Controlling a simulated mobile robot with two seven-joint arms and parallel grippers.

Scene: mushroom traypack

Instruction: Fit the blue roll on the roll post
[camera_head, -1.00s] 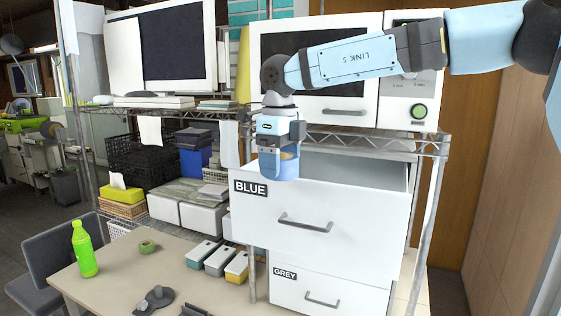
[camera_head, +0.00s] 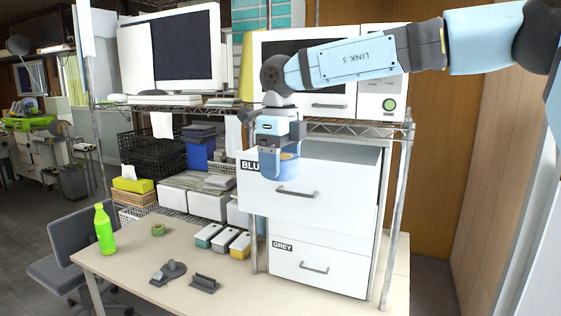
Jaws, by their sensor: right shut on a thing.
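My right gripper (camera_head: 280,174) points down, shut on the blue roll (camera_head: 287,168). The roll's tan core shows between the fingers. They hang in front of the upper drawer (camera_head: 340,192), which stands pulled out and whose label they partly cover. On the table lies a dark grey piece with a flat base and a short upright stub (camera_head: 168,271), which looks like the roll post. The roll is well above and to the right of it, apart from it. My left gripper is not in view.
The table (camera_head: 130,262) also holds a green bottle (camera_head: 104,229), a green tape roll (camera_head: 158,229), a grey slotted block (camera_head: 204,284) and several small boxes (camera_head: 224,239). The closed GREY drawer (camera_head: 318,268) is below.

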